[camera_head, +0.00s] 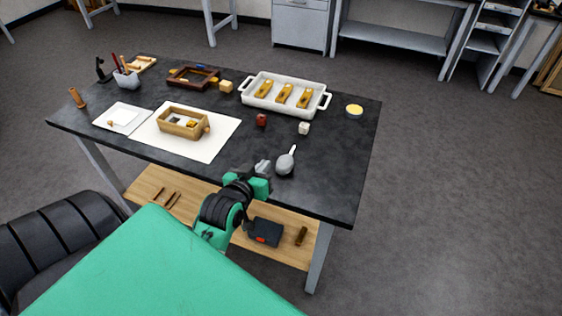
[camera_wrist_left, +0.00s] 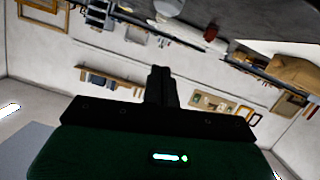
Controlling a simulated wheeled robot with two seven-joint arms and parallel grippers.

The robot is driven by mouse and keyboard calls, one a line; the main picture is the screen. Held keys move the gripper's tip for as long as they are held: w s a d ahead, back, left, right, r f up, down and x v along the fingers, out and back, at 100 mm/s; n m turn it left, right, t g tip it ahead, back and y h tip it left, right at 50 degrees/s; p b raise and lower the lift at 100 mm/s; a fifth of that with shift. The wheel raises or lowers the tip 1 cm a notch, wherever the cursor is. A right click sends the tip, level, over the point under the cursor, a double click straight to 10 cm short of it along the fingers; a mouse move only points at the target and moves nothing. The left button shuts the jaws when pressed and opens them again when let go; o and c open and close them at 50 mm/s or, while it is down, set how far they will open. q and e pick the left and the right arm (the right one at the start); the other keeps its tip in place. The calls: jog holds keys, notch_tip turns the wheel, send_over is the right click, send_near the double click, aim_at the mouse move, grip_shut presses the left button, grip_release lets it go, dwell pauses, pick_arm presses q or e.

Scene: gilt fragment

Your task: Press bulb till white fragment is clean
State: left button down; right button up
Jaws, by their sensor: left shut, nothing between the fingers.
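A grey bulb (camera_head: 285,163) with a thin pale nozzle lies near the front edge of the dark table. My left gripper (camera_head: 263,166) is shut and empty just left of the bulb, with a small gap seen between them. In the left wrist view the shut fingers (camera_wrist_left: 161,86) point up the picture, and a pale rounded thing at the top edge is probably the bulb (camera_wrist_left: 168,7). A small whitish block (camera_head: 304,128) lies behind the bulb; I cannot tell whether it is the white fragment. My right gripper is not in view.
A white tray (camera_head: 248,99) holds three gilt pieces. A red block (camera_head: 261,120) lies before it. A yellow-topped round tin (camera_head: 354,111) is at right. The table's right front is clear.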

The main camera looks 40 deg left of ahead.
pick_arm(q)
jog(key=shift+a+r, duration=0.1)
jog(key=shift+a, duration=0.1)
jog(key=shift+w, duration=0.1)
jog(key=p, duration=0.3)
send_over(280, 165)
jog(key=shift+a+f, duration=0.2)
jog(key=shift+f, duration=0.4)
jog(key=shift+a+f, duration=0.2)
jog(key=shift+f, duration=0.35)
jog(key=f, duration=0.3)
jog(key=shift+d+f, duration=0.2)
jog(key=shift+d, duration=0.05)
jog(key=shift+d+f, duration=0.1)
jog(key=shift+f, duration=0.35)
